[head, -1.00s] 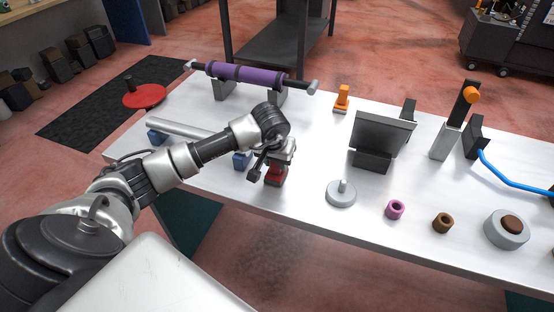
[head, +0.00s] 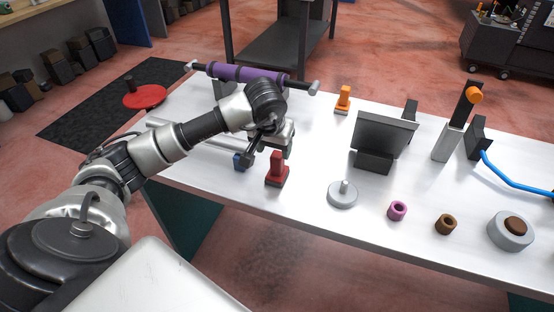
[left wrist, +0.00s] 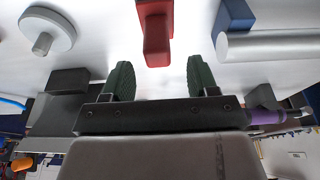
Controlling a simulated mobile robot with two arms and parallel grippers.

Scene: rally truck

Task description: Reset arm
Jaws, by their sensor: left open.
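My left gripper (head: 270,152) is above the white table (head: 310,207), just behind a red block-like piece (head: 277,171) that stands upright on the table. In the left wrist view the two dark green fingers (left wrist: 159,82) are wide apart, with nothing between them. The red piece (left wrist: 155,32) shows past the fingertips, apart from them. My left arm reaches in from the left and hides part of a grey bar on blue supports. My right gripper is not in view.
A purple roller (head: 246,75) lies on stands at the back. A grey disc with a peg (head: 342,194), a purple ring (head: 397,211), a brown ring (head: 445,224) and a dark screen (head: 383,133) are to the right. An orange piece (head: 343,100) stands behind.

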